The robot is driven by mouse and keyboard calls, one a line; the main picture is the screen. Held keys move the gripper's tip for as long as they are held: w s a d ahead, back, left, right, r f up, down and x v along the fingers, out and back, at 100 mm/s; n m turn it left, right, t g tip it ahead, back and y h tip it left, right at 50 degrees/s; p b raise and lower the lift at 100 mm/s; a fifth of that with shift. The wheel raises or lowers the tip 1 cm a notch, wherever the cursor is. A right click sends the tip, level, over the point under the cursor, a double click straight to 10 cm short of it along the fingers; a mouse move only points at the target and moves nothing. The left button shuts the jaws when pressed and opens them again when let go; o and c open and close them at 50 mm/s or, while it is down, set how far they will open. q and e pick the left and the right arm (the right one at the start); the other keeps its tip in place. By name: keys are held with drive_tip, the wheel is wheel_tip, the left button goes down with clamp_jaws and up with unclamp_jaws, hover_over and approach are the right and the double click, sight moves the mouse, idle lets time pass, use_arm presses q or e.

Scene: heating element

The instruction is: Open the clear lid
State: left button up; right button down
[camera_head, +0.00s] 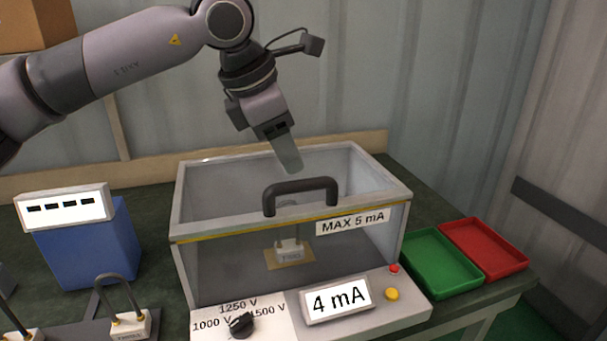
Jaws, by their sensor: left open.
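The clear lid (350,170) has a pale grey frame and lies shut on top of a transparent test box (340,245). A dark arched handle (300,185) stands at the lid's front edge. My left gripper (288,160) points down above the lid, behind and above the handle from this view, and is apart from it. It is open and empty; its fingers overlap in this view. Inside the box a small heating element (289,250) sits on a tan plate. My right gripper is not in view.
The box's front panel has a 4 mA display (337,299), a voltage knob (241,325), and red and yellow buttons. Green (440,262) and red (484,247) trays lie to the right.

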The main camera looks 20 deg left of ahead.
sight(302, 181)
use_arm(q)
drive_tip(key=p+x, duration=0.1)
drive_tip(key=x, duration=0.5)
drive_tip(key=shift+d+f, duration=0.15)
drive_tip(key=shift+f, duration=0.15)
clamp_jaws()
